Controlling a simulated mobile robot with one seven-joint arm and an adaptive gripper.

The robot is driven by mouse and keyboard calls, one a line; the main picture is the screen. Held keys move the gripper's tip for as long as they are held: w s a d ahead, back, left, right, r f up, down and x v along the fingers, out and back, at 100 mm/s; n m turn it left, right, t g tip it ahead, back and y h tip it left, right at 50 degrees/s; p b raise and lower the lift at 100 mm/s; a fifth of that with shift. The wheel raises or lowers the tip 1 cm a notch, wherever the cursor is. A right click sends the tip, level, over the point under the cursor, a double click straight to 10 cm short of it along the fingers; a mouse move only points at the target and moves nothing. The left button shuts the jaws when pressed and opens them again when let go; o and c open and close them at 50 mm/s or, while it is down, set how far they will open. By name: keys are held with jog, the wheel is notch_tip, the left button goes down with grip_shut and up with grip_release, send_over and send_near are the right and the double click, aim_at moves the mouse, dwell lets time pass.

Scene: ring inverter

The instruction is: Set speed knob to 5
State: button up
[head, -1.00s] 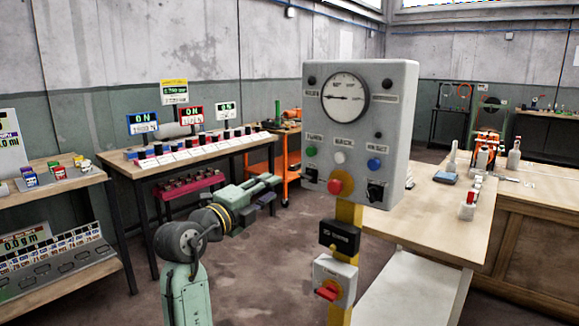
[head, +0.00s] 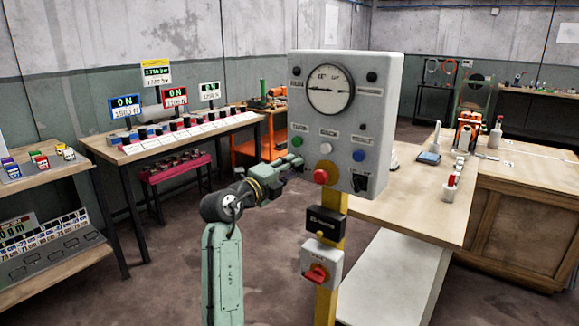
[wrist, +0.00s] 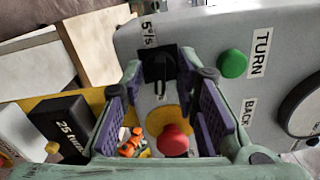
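The control panel (head: 345,120) is a grey box on a yellow post in the head view. A black knob (wrist: 158,62) sits near the panel's edge in the wrist view, beside a partly readable label (wrist: 149,33). My gripper (wrist: 166,78) is open, its purple-padded fingers apart, and the knob shows between their tips. I cannot tell whether they touch it. In the head view my gripper (head: 296,161) is at the panel's lower left and hides this knob. Another black knob (head: 360,182) is at the lower right.
A green button (wrist: 232,64) and a red mushroom button (wrist: 172,141) are close to my fingers. Below the panel are a black box (head: 325,222) and a red switch (head: 316,273). A wooden bench (head: 410,205) stands to the right.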

jog(key=shift+c, duration=0.3)
grip_shut()
